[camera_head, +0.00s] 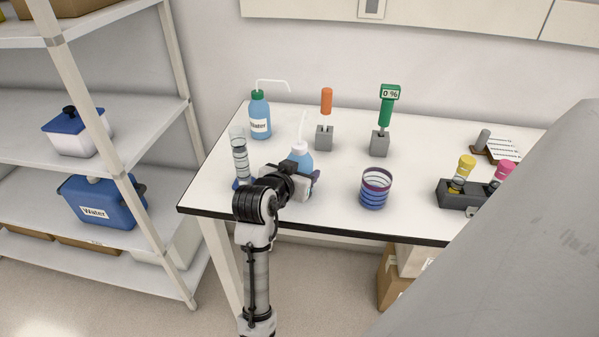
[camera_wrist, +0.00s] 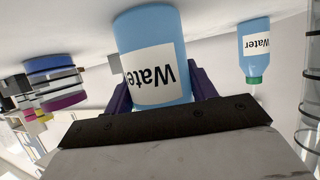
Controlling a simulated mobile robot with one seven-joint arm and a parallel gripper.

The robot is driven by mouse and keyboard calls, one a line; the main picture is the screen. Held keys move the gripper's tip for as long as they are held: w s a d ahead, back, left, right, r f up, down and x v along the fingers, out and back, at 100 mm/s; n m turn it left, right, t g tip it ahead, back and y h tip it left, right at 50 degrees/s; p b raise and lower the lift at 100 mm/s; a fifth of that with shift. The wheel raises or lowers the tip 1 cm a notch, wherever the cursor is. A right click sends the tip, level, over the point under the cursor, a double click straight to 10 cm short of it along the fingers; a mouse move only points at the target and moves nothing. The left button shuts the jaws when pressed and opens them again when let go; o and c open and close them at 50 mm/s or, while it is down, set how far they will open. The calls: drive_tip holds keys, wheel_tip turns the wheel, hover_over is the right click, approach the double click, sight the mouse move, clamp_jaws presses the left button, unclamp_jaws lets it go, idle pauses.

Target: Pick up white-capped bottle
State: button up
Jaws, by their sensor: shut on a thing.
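The white-capped bottle (camera_head: 301,156) is light blue, with a thin white spout, and stands near the front left of the table, partly hidden behind my arm. In the wrist view, the same bottle (camera_wrist: 150,30) appears upside down with a "Water" label between the two purple fingers. My gripper (camera_head: 306,186) is at the lower part of the bottle in the head view, shut on it. The wrist view shows my gripper (camera_wrist: 158,92) with a finger on each side of the bottle. I cannot tell whether the bottle touches the table.
A green-capped water bottle (camera_head: 260,118) stands behind on the white table (camera_head: 330,190). A graduated cylinder (camera_head: 240,158) is close on the left. A blue-purple striped cup (camera_head: 375,189) is to the right. Grey stands hold an orange-handled tool (camera_head: 326,102) and a green tool (camera_head: 387,108) behind.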

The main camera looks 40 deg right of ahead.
drive_tip(key=shift+r, duration=0.2)
wheel_tip(320, 180, up, 20)
drive_tip(key=shift+f+b, duration=0.1)
drive_tip(key=shift+b, duration=0.85)
